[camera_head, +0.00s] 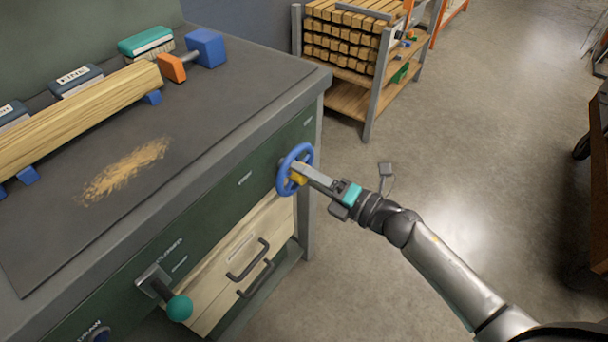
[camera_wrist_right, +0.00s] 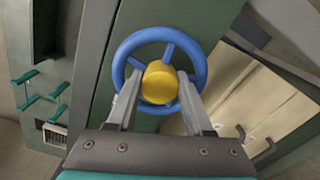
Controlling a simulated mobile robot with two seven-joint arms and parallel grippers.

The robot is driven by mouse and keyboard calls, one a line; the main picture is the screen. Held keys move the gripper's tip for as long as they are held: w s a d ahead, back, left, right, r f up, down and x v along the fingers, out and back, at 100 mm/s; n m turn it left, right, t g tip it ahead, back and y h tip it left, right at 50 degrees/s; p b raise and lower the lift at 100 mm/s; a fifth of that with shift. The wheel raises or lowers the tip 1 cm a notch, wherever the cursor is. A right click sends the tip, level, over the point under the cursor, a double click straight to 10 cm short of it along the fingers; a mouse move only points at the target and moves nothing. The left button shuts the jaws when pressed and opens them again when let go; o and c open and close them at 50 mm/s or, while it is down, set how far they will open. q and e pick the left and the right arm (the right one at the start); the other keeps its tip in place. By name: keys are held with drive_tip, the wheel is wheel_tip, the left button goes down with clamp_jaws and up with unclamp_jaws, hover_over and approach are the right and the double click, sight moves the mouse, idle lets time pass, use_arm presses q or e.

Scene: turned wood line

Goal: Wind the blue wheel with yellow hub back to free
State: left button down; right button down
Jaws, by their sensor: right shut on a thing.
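The blue wheel (camera_head: 283,181) is mounted on the green front panel of the bench, near its right corner. In the right wrist view the wheel's blue rim (camera_wrist_right: 128,49) and spokes surround a round yellow hub (camera_wrist_right: 159,83). My right gripper (camera_head: 297,172) reaches the wheel from the right. In the right wrist view its two fingers (camera_wrist_right: 158,98) lie on either side of the yellow hub, inside the rim, shut on the wheel. My left gripper is not in view.
A lever with a teal knob (camera_head: 179,308) sticks out from the panel at lower left. Drawers with dark handles (camera_head: 248,260) lie below the wheel. A long timber (camera_head: 80,115) rests on the bench top. A rack of wood blocks (camera_head: 345,103) stands behind.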

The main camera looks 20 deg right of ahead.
drive_tip(key=shift+f+n, duration=0.15)
drive_tip(key=shift+n, duration=0.35)
drive_tip(key=n+b, duration=0.1)
drive_tip(key=n, duration=0.2)
drive_tip(key=shift+n+b, duration=0.3)
drive_tip(key=shift+b, duration=0.1)
drive_tip(key=n+b, duration=0.5)
drive_tip(key=n, duration=0.4)
drive_tip(key=shift+s+n, duration=0.1)
drive_tip(key=shift+n, duration=0.5)
drive_tip(key=shift+n+b, duration=0.3)
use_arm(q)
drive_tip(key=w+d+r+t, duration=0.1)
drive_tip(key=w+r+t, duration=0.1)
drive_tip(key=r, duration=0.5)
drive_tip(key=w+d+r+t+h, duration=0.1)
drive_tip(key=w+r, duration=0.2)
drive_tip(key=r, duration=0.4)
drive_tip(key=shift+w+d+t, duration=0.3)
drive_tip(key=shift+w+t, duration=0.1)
use_arm(e)
drive_tip(key=shift+n, duration=0.6)
drive_tip(key=c, duration=0.6)
unclamp_jaws()
